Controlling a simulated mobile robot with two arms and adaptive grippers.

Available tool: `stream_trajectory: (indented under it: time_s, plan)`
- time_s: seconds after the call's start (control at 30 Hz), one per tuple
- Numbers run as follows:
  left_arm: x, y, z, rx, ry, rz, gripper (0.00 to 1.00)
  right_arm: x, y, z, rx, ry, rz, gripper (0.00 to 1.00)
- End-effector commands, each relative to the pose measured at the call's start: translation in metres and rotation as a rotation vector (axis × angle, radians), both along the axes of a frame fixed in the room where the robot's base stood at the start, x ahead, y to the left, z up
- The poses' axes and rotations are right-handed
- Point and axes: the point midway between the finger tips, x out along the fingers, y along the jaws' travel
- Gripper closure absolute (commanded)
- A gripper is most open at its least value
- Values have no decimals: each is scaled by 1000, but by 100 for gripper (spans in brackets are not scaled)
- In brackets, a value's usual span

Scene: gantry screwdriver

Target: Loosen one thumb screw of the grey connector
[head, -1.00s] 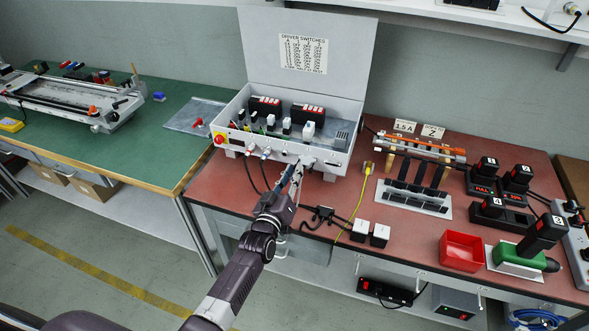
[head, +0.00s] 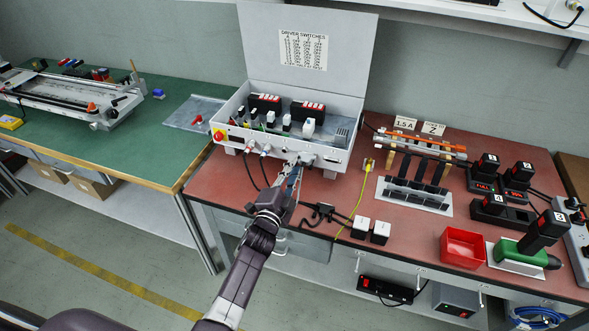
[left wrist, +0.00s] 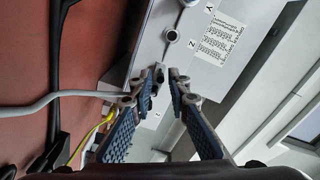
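The grey control box (head: 310,152) stands open on the red bench, with a row of connectors along its front face. My left gripper (head: 292,168) is at this front face. In the left wrist view, the fingertips of my left gripper (left wrist: 166,76) are a narrow gap apart, close to the box front (left wrist: 150,45). I see nothing clearly held between them. A grey cable (left wrist: 70,96) runs in from the left to the fingers. The grey connector and its thumb screws are mostly hidden behind the fingers, so I cannot tell whether a finger touches a screw. My right gripper is not in view.
Dark cables hang from the box front beside my arm. A red bin (head: 463,248) and a black-and-green screwdriver (head: 540,238) stand farther right. The green bench (head: 120,150) is at left.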

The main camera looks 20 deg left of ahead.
Motion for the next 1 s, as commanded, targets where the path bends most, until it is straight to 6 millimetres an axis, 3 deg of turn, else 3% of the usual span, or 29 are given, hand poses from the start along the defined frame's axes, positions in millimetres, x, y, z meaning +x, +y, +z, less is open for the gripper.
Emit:
stream_trajectory:
  time_s: [0.17,0.4,0.53,0.8,1.0]
  plan:
    - [0,0,-2,138,-6,0,84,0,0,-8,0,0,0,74]
    - [0,1,-5,669,-26,0,84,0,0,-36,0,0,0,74]
    - [0,0,-2,886,-32,1,84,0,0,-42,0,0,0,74]
    - [0,0,1,947,-32,0,84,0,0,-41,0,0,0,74]
    - [0,0,0,944,-32,0,100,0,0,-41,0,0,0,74]
